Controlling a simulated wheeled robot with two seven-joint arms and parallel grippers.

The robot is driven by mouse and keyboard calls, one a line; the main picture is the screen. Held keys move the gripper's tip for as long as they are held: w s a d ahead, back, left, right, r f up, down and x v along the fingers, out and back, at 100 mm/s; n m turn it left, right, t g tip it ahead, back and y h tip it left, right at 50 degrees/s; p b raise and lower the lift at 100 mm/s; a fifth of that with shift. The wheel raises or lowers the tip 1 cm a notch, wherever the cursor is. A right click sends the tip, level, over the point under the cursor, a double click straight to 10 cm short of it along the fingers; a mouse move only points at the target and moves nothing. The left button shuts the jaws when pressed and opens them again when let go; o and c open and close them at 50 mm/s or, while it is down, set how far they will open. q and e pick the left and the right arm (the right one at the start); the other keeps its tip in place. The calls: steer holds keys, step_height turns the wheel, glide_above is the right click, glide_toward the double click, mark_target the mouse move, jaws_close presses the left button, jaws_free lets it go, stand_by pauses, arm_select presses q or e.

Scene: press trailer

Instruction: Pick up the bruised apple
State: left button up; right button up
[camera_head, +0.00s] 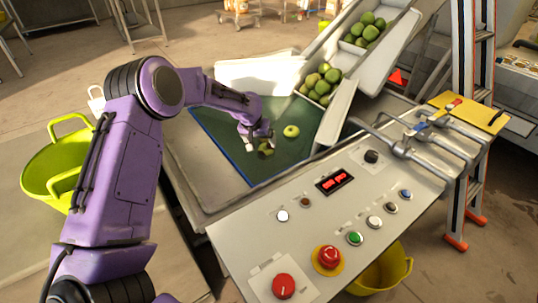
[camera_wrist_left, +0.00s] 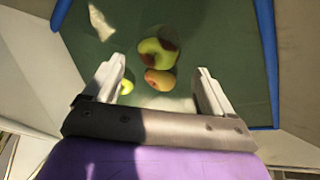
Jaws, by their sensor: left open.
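My left gripper (camera_head: 258,140) is open above the green mat, fingers pointing down. In the left wrist view its fingertips (camera_wrist_left: 160,68) stand apart, with two fruits showing in the gap between them. One is a yellow-green apple with dark brown bruised patches (camera_wrist_left: 157,50); the other is a smaller-looking yellow and reddish-brown fruit (camera_wrist_left: 160,80) touching or overlapping it. In the head view the bruised apple (camera_head: 265,150) is partly hidden by the gripper. A clean green apple (camera_head: 291,131) lies to its right; a bit of green fruit (camera_wrist_left: 127,87) shows by the left finger.
The green mat (camera_head: 225,135) lies in a shallow tray with raised edges. A chute (camera_head: 345,75) with several green apples rises behind it. A control panel (camera_head: 310,225) with buttons fills the front.

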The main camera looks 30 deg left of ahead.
mark_target(264, 148)
arm_select(q)
steer(key=b+x, duration=0.1)
steer(key=x, duration=0.9)
steer(key=shift+w+a, duration=0.2)
steer(key=shift+r, duration=0.15)
steer(key=c, duration=0.9)
